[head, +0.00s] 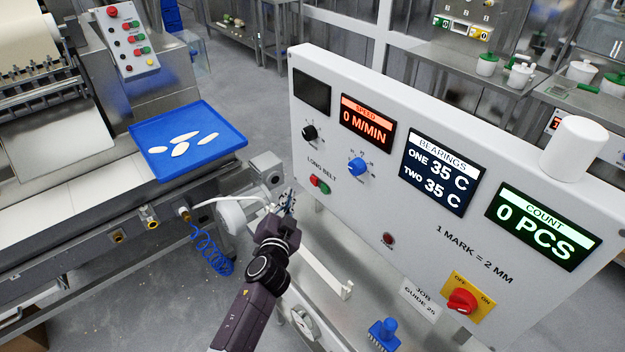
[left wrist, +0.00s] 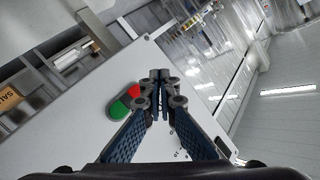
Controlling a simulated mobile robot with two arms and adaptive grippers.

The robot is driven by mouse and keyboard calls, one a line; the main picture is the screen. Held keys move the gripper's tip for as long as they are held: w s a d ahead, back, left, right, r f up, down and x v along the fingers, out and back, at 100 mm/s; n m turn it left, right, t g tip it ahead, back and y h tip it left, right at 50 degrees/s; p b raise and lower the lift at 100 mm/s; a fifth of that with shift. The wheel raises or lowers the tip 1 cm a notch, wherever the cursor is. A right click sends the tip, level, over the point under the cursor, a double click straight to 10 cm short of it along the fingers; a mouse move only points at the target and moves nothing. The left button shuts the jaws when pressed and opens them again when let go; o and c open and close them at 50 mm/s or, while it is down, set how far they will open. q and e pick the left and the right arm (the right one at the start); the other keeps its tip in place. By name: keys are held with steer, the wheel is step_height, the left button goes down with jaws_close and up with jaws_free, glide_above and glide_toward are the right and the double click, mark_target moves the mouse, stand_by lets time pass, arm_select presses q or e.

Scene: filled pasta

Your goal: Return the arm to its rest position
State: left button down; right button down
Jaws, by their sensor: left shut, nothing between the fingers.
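My left gripper (head: 287,203) is in front of the left end of the white control panel (head: 400,150), near the green and red buttons (head: 319,184) marked LONG BELT. In the left wrist view the gripper (left wrist: 157,80) has its fingertips together with nothing between them. The green and red buttons (left wrist: 124,102) show just left of the fingertips there. I cannot tell whether the fingertips touch the panel. My right gripper is in neither view.
A blue tray (head: 225,137) with several pale pieces lies on the machine at left. A blue brush (head: 383,335) stands below the panel. A red switch (head: 462,300) sits on a yellow plate. A coiled blue hose (head: 212,250) hangs left of my arm.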

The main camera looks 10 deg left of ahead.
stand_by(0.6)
arm_select(q)
steer(key=s+a+f+n+g+y, duration=0.1)
steer(key=s+a+f+n+g, duration=0.2)
steer(key=s, duration=0.6)
steer(key=s+a+f+n+g+y, duration=0.1)
steer(key=s+a+f+n+g, duration=0.2)
steer(key=s, duration=0.5)
steer(key=s+d+f+m+g+h, duration=0.1)
steer(key=s+d+g+h, duration=0.15)
steer(key=s, duration=0.85)
steer(key=s+d+f+m+g+h, duration=0.15)
steer(key=s+d+g, duration=0.25)
steer(key=s, duration=0.7)
step_height(320, 180, down, 26)
steer(key=s+g+b, duration=0.1)
steer(key=b, duration=0.1)
steer(key=s+a+f+g+b, duration=0.1)
steer(key=s+a+f+b, duration=0.1)
steer(key=s+f, duration=1.6)
step_height(320, 180, down, 2)
steer(key=shift+a+f+g+b, duration=0.2)
steer(key=shift+a+g+b, duration=0.15)
steer(key=shift+a, duration=0.35)
